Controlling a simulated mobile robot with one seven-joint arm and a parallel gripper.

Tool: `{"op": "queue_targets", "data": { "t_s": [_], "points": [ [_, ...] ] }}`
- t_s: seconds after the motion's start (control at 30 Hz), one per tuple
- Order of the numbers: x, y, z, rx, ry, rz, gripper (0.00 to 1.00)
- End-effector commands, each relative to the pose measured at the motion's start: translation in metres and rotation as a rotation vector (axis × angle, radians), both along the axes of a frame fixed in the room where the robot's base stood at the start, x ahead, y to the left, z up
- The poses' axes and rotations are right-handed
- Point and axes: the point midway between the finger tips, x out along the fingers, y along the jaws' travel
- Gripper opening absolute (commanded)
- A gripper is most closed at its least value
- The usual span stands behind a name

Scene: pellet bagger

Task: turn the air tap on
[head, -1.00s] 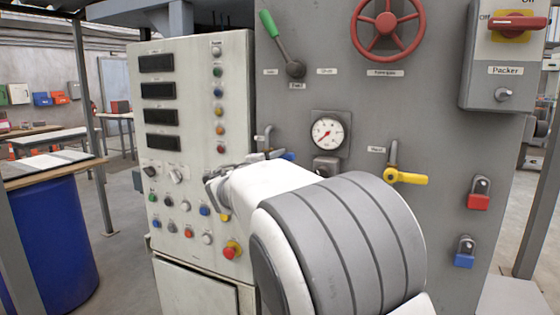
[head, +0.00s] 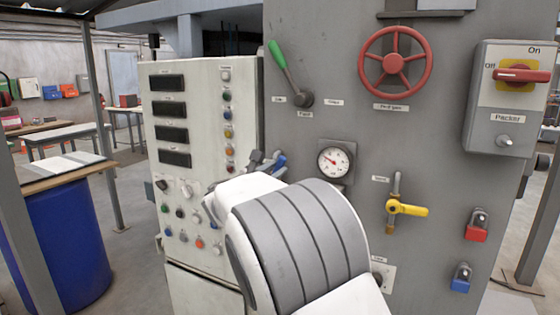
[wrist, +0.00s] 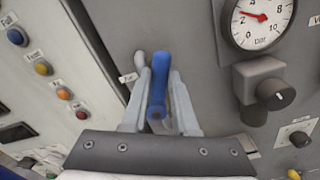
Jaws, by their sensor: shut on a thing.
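The blue-handled air tap (wrist: 157,82) is on the grey panel, left of the pressure gauge. In the wrist view its handle lies lengthwise between the two fingers of my gripper (wrist: 158,95), which is shut on it. In the head view the blue handle (head: 279,162) shows as a small tilted piece beyond my arm, beside my gripper (head: 263,160). My arm hides the rest of the tap there. A small label beside the tap is too blurred to read.
The pressure gauge (wrist: 263,15) has its needle near 2; a dark knob (wrist: 270,92) sits below it. A yellow-handled tap (head: 407,209), red handwheel (head: 394,63) and green-handled lever (head: 280,58) are on the same panel. The cream control cabinet (head: 205,85) stands close on the left.

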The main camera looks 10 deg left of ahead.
Motion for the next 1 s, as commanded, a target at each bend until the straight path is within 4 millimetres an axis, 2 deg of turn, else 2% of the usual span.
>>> {"op": "queue_targets", "data": {
  "t_s": [0.03,0.1,0.5,1.0],
  "points": [
    [0.001,0.003,0.007,-0.044,0.017,0.002,0.0],
    [0.002,0.006,0.008,-0.1,0.037,0.001,0.0],
    [0.007,0.021,0.008,-0.341,0.124,0.002,0.0],
    [0.009,0.025,0.005,-0.415,0.151,0.002,0.0]
  ]
}}
